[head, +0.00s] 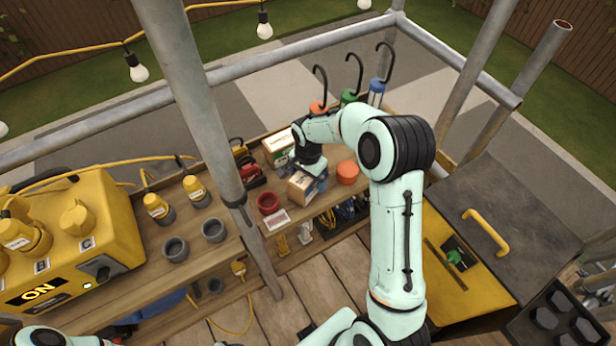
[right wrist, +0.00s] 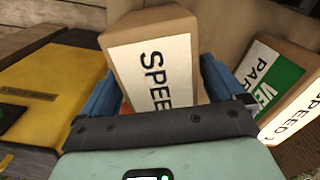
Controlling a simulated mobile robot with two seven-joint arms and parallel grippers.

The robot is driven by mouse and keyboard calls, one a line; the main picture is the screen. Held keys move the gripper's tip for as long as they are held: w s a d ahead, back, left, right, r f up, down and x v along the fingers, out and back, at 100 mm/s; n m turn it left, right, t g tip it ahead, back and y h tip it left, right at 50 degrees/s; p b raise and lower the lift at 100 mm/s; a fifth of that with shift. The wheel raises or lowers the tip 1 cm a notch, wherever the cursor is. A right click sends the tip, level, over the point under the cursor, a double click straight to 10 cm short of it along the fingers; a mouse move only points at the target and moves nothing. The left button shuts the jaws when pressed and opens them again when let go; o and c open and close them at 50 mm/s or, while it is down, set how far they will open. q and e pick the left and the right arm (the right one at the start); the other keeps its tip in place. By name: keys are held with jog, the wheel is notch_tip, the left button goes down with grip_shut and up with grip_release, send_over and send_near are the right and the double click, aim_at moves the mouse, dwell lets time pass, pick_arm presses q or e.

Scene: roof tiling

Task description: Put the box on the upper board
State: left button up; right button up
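A small cardboard box (head: 300,187) with a white label is at the upper board (head: 188,219) of the workbench. In the right wrist view the box (right wrist: 150,65), lettered "SPEED", fills the space between the blue fingers of my right gripper (right wrist: 157,75). The fingers appear shut on its sides. My right gripper (head: 310,180) is partly hidden by its wrist in the head view. Whether the box touches the board cannot be told. A second box (head: 278,148) with a green and white label stands behind; it also shows in the right wrist view (right wrist: 280,85). My left gripper is out of view.
A red cup (head: 267,203) and an orange container (head: 347,172) stand close to the held box. A scaffold pole (head: 205,120) rises left of it. Grey cups (head: 213,230) and a yellow power unit (head: 75,245) are further left. Tools hang on the lower level.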

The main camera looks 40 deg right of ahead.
jog(key=shift+r, duration=0.3)
notch_tip(320, 180, up, 12)
jog(key=shift+f+p, duration=0.1)
jog(key=shift+p, duration=0.35)
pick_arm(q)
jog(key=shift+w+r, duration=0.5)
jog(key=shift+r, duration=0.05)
pick_arm(e)
jog(key=shift+f, duration=0.1)
